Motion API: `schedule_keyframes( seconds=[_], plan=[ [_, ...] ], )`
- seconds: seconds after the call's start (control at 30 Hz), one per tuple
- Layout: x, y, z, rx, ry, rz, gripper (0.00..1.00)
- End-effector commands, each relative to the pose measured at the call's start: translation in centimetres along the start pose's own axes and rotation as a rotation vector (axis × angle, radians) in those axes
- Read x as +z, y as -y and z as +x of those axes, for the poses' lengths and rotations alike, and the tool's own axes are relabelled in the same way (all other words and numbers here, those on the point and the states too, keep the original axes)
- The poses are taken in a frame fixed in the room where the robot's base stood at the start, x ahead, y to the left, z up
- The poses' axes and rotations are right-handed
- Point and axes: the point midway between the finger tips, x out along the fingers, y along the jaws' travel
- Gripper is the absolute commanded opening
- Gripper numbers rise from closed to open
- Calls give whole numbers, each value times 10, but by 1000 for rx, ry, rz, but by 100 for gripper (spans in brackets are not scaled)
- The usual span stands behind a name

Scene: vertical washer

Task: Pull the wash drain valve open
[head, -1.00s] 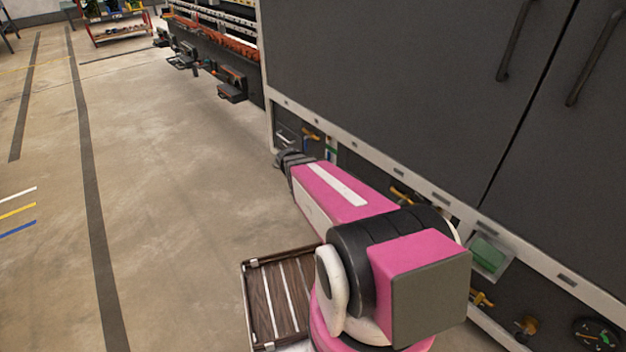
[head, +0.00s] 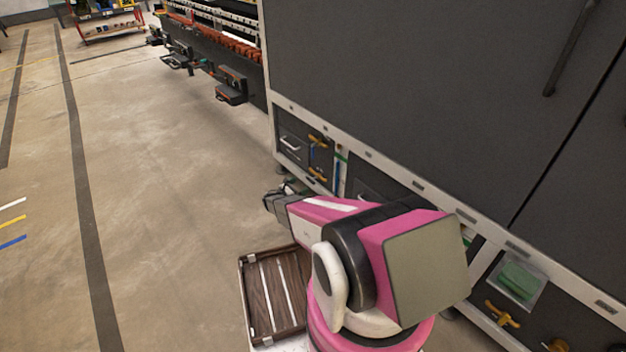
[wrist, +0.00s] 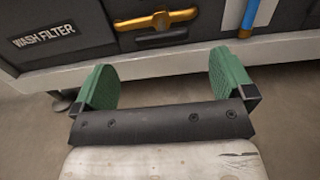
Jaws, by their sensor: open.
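Two yellow valve handles sit one above the other on the washer's lower dark panel. The upper handle (head: 318,140) and lower handle (head: 317,174) show in the head view, right of a drawer-like cover with a pale handle. I cannot read which is the wash drain valve. My gripper (wrist: 163,62) is open and empty, its green fingers below and short of the handles. In the head view my gripper (head: 284,191) is small and partly hidden.
A pale frame rail (wrist: 120,78) runs under the panel, close to the fingers. A blue-and-yellow upright part (wrist: 250,14) stands right of the handles. A wooden slatted tray (head: 243,300) is beside my base. The floor at left is clear.

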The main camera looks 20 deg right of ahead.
Motion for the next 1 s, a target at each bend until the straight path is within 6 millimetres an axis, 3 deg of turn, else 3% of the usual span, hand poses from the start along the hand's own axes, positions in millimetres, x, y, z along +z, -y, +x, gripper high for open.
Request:
schedule_keyframes(
  seconds=[0.5, 0.7, 1.0],
  plan=[
    [0, 0, 84, -3, -1, 4, 100],
    [0, 0, 97, -2, -2, 4, 100],
    [1, 1, 98, -2, -2, 4, 100]
  ],
)
